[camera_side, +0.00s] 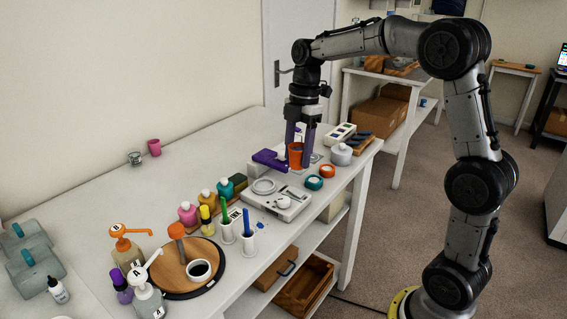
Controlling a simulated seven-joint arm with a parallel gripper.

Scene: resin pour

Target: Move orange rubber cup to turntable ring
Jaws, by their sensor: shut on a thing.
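My gripper (299,146) has purple fingers pointing down at the far right part of the white table. It is shut on the orange rubber cup (296,157), which sits upright between the fingers. I cannot tell whether the cup's base touches the table. The turntable (170,284) is a round wooden disc with a dark edge at the near left, well away from my gripper. A dark-filled white cup (199,270) and an orange-topped tool (178,232) stand on it. A ring marking on the turntable cannot be made out.
A purple block (270,160) stands close left of my gripper. A white scale-like tray (276,203), holders with green and blue pens (248,243), and colored bottles (188,214) stand between gripper and turntable. Pump bottles (127,250) crowd its left. The back of the table is mostly clear.

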